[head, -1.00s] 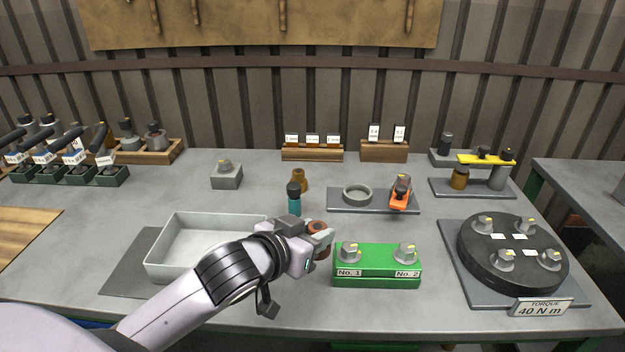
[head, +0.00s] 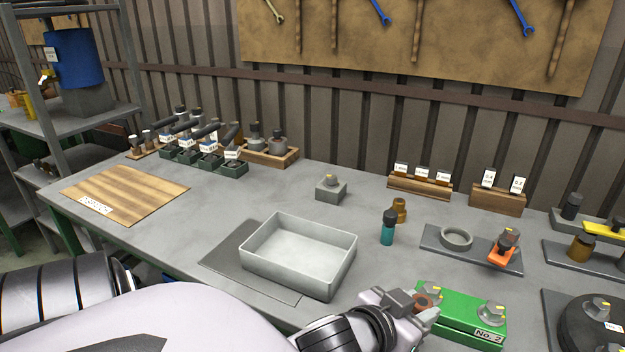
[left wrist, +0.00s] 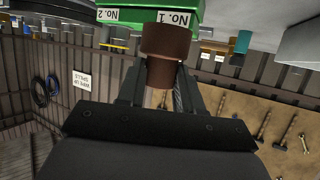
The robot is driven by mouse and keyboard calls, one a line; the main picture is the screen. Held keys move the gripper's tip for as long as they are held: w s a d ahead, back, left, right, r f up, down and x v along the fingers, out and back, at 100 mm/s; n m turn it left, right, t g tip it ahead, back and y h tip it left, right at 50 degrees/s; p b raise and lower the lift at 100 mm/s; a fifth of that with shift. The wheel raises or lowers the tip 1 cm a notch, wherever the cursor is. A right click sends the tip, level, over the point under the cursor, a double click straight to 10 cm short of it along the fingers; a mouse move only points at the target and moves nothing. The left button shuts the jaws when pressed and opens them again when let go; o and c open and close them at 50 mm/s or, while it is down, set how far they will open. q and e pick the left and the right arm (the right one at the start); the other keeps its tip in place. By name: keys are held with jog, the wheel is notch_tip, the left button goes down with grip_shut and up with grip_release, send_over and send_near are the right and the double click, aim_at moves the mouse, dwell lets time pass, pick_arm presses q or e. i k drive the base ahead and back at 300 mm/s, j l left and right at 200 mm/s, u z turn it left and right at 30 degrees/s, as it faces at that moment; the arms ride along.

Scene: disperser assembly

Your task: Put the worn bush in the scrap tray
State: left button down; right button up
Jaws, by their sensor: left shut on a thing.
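The bush also shows between the fingers in the left wrist view (left wrist: 166,44). I cannot tell its wear from here. The scrap tray appears to be the empty light-grey open tray (head: 285,276), on a dark mat left of and beyond my left gripper. The gripper is outside the tray. My right gripper is not in view.
The green block (head: 460,331) carries grey knobs with yellow marks. A teal bottle (head: 388,230) and a brown stepped part (head: 399,209) stand right of the tray. A grey block (head: 331,190) stands behind it. The bench left of the tray is clear up to a wooden board (head: 125,193).

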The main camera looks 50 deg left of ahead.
aim_at(306, 251)
jog(key=l, duration=0.35)
jog(key=i+l, duration=0.15)
jog(key=l, duration=0.15)
jog(key=l+u, duration=0.15)
jog(key=u, duration=0.15)
jog(key=l+u, duration=0.2)
jog(key=u, duration=0.15)
jog(key=i+u, duration=0.15)
jog(key=u, duration=0.3)
jog(key=i+u, duration=0.15)
jog(key=u, duration=0.25)
jog(key=i+l, duration=0.15)
jog(key=i, duration=0.05)
